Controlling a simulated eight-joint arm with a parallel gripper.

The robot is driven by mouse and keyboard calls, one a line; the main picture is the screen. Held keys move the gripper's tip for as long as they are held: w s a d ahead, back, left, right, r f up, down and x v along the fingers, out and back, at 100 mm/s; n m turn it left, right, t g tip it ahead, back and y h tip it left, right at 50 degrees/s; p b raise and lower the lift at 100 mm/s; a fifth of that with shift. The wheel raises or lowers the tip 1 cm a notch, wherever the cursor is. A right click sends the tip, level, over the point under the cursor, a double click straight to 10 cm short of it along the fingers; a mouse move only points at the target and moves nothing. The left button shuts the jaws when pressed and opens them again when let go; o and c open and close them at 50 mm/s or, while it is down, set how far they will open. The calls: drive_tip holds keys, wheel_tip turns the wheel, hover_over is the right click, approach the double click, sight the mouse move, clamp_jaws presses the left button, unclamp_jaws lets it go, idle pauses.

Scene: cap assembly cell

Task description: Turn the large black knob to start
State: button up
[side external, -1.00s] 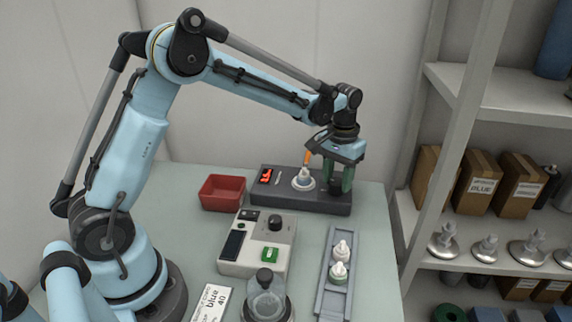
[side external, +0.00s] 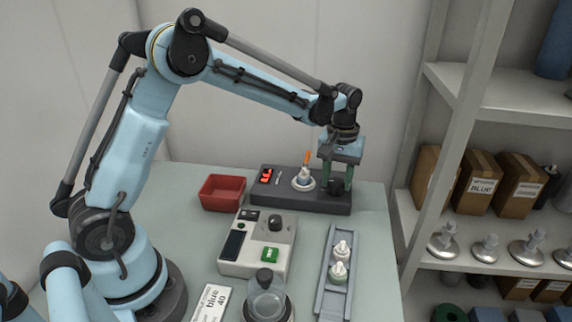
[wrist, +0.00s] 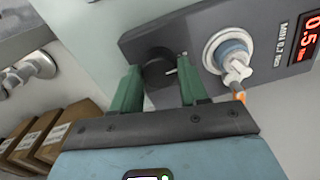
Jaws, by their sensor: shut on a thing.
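The large black knob (side external: 338,187) sits on the right end of the dark grey tester box (side external: 270,196). In the wrist view the knob (wrist: 158,68) lies between the two green fingers. My gripper (side external: 337,180) points down over the box and is shut on the knob; its fingers also show in the wrist view (wrist: 160,82). A white cap with a blue ring and orange tip (wrist: 234,58) sits in a round seat beside the knob. The red display (wrist: 308,38) seems to read 0.5.
A red bin (side external: 222,192) stands left of the box. A grey control unit (side external: 257,243) with a smaller black knob and green button is in front. A rail (side external: 325,284) holds two white caps. Shelves (side external: 500,110) with boxes stand at the right.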

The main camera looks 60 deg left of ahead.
sight(336, 181)
drive_tip(key=o, duration=1.1)
drive_tip(key=shift+c, duration=0.2)
wheel_tip(336, 181, up, 12)
drive_tip(key=shift+s, duration=0.1)
